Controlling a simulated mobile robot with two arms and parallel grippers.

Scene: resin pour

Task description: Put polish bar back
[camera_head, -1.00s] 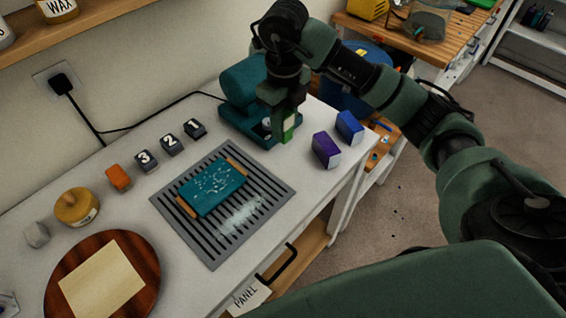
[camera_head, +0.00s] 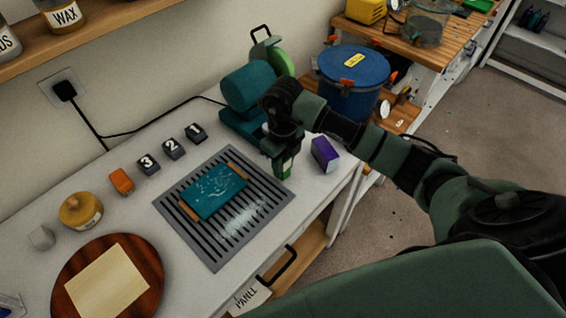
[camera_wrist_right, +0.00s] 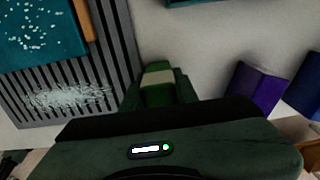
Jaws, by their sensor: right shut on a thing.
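My right gripper (camera_head: 284,172) is low over the white bench, by the right corner of the slatted grey mat. It is shut on a green bar with a pale band (camera_wrist_right: 158,82), mostly hidden by the fingers. I cannot tell whether the bar touches the bench. A purple bar (camera_head: 325,154) stands just right of the gripper, apart from it; it also shows in the right wrist view (camera_wrist_right: 257,88). A blue bar (camera_wrist_right: 304,92) is beyond the purple one; my arm hides it in the head view. My left gripper is not in view.
A teal machine (camera_head: 246,87) stands behind the gripper. The slatted mat (camera_head: 212,257) holds a teal panel (camera_head: 214,190) and pale dust. Numbered blocks (camera_head: 172,149), an orange block (camera_head: 121,181) and a round wooden board (camera_head: 151,262) lie left. A blue drum (camera_head: 352,82) is beyond the bench.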

